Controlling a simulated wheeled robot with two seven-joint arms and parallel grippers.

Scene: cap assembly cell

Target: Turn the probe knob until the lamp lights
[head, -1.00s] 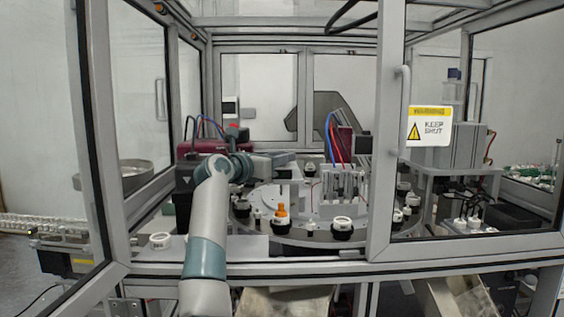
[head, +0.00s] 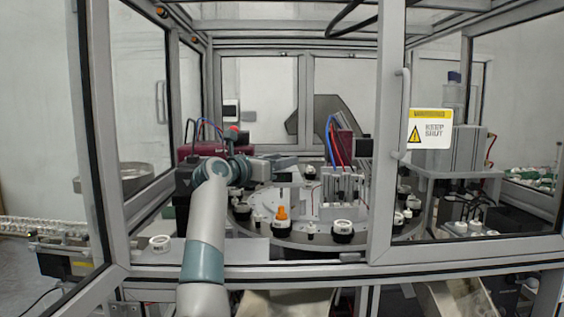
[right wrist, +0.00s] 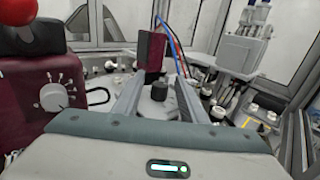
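A dark red box (right wrist: 52,90) stands at the left in the right wrist view. Its face carries a round white knob (right wrist: 53,97) with marks around it. A shiny red dome (right wrist: 18,10) sits on top; I cannot tell whether it is lit. In the head view the dark red box (head: 190,153) is partly behind my right arm, its red dome (head: 233,130) shows, and the knob is hidden. My right gripper (right wrist: 160,80) is open and empty, to the right of the knob and apart from it. My left gripper is not in view.
A round turntable (head: 290,240) bears several black holders with white caps and an orange-topped part (head: 282,212). A grey fixture (head: 343,185) with blue and red hoses stands beyond. A frame post (head: 390,150) and door with a warning sign (head: 430,128) stand at the right.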

